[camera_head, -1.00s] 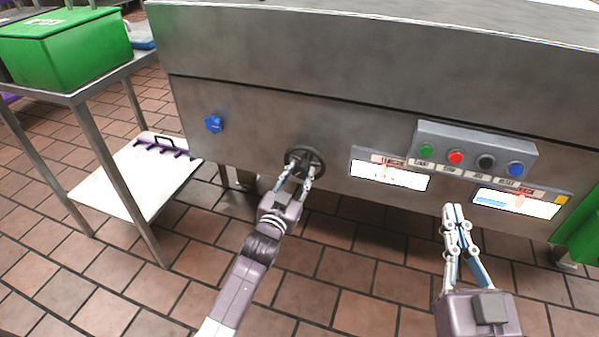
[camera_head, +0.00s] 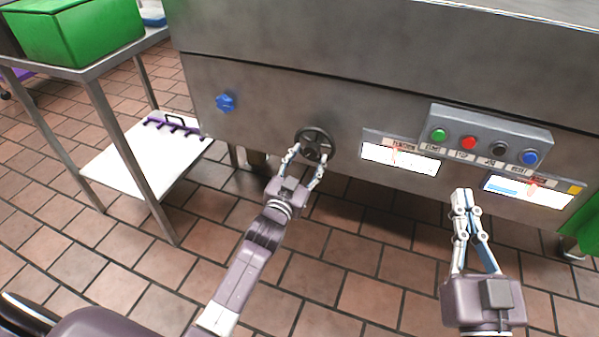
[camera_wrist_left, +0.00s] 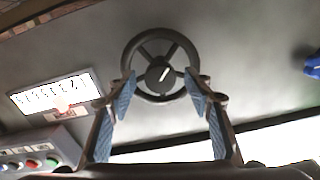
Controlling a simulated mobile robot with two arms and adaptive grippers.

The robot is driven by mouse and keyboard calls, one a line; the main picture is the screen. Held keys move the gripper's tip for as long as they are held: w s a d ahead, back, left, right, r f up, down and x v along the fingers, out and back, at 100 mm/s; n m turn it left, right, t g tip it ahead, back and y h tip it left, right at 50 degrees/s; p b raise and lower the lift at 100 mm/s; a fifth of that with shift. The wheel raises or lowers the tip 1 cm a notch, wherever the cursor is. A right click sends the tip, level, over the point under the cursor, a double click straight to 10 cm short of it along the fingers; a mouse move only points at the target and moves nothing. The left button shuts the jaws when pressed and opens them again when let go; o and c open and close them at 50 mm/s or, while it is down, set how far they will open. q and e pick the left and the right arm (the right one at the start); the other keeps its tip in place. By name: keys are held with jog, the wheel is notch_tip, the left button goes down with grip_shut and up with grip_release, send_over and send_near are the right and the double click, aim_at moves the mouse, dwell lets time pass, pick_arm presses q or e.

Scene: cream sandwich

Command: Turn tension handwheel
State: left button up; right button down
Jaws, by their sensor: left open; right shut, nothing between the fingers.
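The tension handwheel (camera_head: 315,144) is a dark round spoked wheel on the front of the steel machine. In the left wrist view the handwheel (camera_wrist_left: 160,66) shows whole, with a white mark on its hub. My left gripper (camera_head: 305,157) is open at the wheel's lower side. In the left wrist view its fingers (camera_wrist_left: 160,92) stand at the left and right of the wheel's rim near the camera; I cannot tell whether they touch it. My right gripper (camera_head: 461,194) is shut and empty, in front of the machine below the button box.
A button box (camera_head: 486,137) with green, red, black and blue buttons sits right of the wheel, above two display panels (camera_head: 400,158). A blue knob (camera_head: 226,102) is to the left. A steel table with a green bin (camera_head: 75,30) stands at the left. Tiled floor is clear below.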

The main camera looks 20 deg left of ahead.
pick_arm(q)
jog(key=s, duration=1)
jog(key=shift+s+a, duration=0.2)
jog(key=shift+s, duration=0.1)
